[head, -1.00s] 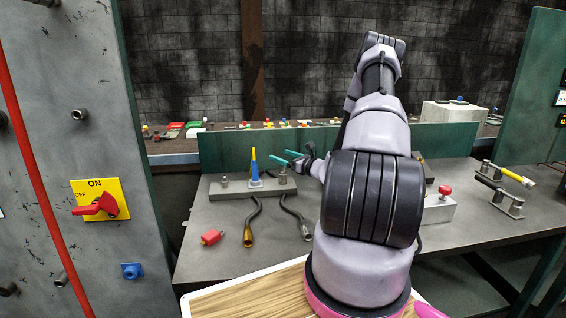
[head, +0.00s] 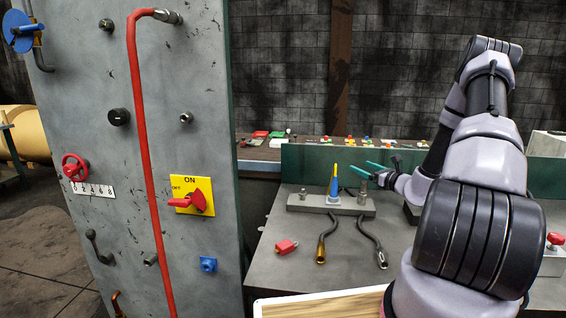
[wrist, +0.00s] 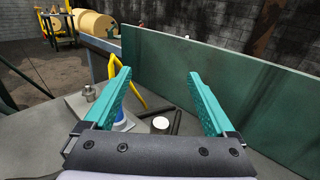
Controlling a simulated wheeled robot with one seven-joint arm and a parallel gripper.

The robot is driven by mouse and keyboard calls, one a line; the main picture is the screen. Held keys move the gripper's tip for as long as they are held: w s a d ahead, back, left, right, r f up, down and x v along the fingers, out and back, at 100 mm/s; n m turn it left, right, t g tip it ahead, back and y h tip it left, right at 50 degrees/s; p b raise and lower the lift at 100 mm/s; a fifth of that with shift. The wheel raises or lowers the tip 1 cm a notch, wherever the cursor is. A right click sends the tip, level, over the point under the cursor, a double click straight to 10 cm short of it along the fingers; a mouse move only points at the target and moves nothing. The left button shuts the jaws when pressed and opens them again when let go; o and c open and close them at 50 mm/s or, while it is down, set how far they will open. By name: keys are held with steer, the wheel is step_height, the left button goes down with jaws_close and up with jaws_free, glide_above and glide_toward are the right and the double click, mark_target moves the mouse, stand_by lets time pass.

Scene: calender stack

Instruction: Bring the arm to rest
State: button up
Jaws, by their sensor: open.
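My gripper (head: 366,169) has teal fingers.
A grey panel with a yellow ON/OFF switch plate (head: 190,194) and a red pipe (head: 147,150) stands at left. A green upright board (head: 310,158) backs the bench.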

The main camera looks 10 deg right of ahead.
steer(key=s+a+r+n+g+y, duration=0.3)
steer(key=s+a+r+n+g, duration=0.4)
steer(key=a+r, duration=0.25)
steer(key=s+a+r+n+g+y, duration=0.2)
steer(key=s+a+r+n+g, duration=0.35)
steer(key=a+r+n, duration=0.45)
steer(key=s+d+r+n+t+h, duration=0.1)
steer(key=s+r+n+h, duration=0.4)
steer(key=s, duration=0.6)
steer(key=s+d+r+n+t+h, duration=0.1)
steer(key=s+r+n+h, duration=0.4)
steer(key=s, duration=0.7)
steer(key=shift+d+t, duration=0.35)
steer(key=shift+t, duration=0.2)
